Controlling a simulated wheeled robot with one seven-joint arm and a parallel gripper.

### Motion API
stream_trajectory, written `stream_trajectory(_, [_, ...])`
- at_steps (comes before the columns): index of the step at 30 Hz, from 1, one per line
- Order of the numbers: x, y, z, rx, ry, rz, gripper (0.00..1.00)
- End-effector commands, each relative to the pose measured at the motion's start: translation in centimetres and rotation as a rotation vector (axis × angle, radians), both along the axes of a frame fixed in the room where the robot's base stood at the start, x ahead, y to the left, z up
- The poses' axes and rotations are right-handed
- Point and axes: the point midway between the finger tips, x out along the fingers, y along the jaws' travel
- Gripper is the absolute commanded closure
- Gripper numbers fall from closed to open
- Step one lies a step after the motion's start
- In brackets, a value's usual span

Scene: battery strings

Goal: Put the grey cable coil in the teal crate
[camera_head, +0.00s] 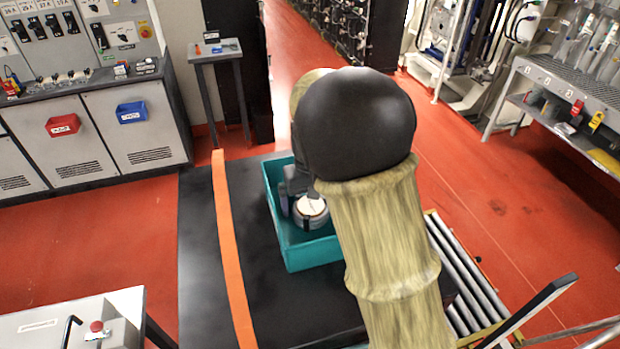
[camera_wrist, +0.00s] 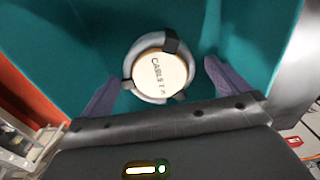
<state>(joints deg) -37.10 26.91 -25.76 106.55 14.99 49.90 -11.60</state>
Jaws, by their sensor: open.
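The grey cable coil (camera_wrist: 151,98), with a round white label and dark ties, lies inside the teal crate (camera_wrist: 50,42). In the head view the coil (camera_head: 312,224) is near the front part of the crate (camera_head: 313,254), partly hidden by my arm. My gripper (camera_wrist: 160,92) is open, with one purple-grey finger on each side of the coil and a gap showing at each. In the head view my gripper (camera_head: 297,205) reaches down into the crate. I cannot tell whether the coil rests fully on the crate floor.
The crate stands on a dark mat with an orange strip (camera_head: 230,250) to its left. A roller conveyor (camera_head: 462,275) is to the right. A small side table (camera_head: 216,50) and grey cabinets (camera_head: 135,125) stand behind at left. My arm hides the crate's right side.

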Motion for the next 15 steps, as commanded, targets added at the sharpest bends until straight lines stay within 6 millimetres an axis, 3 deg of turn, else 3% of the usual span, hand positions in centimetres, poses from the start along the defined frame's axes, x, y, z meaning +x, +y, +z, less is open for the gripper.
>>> stream_trajectory(9, [0.0,0.2,6.3,0.001,-0.005,0.006,0.0])
stream_trajectory(15, [0.0,0.2,9.1,0.0,-0.002,0.006,0.0])
